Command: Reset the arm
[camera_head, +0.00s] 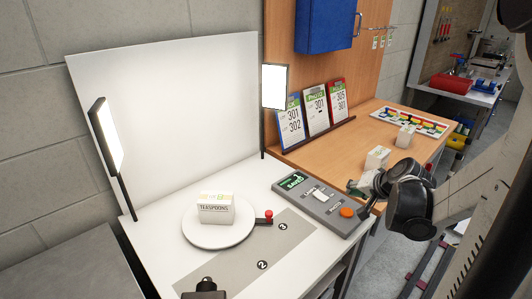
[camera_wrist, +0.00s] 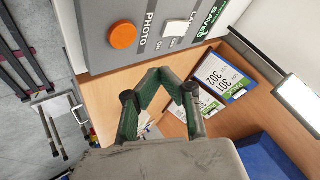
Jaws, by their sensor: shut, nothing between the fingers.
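My gripper (camera_head: 358,187) is at the right of the white photo table in the head view, beside the grey control box (camera_head: 318,203). In the wrist view my gripper's fingers (camera_wrist: 162,70) bend in and meet at the tips, with nothing between them. The control box also shows in the wrist view (camera_wrist: 100,20), with its orange button (camera_wrist: 123,35) and a white switch. In the head view the orange button (camera_head: 347,212) lies left of my wrist. The box's screen appears to read SAVED.
A white TEASPOONS box (camera_head: 215,209) stands on a round white turntable (camera_head: 200,237) with a red-knobbed lever (camera_head: 268,215). Small white boxes (camera_head: 377,157) (camera_head: 405,135) and number cards (camera_head: 315,105) are on the wooden counter.

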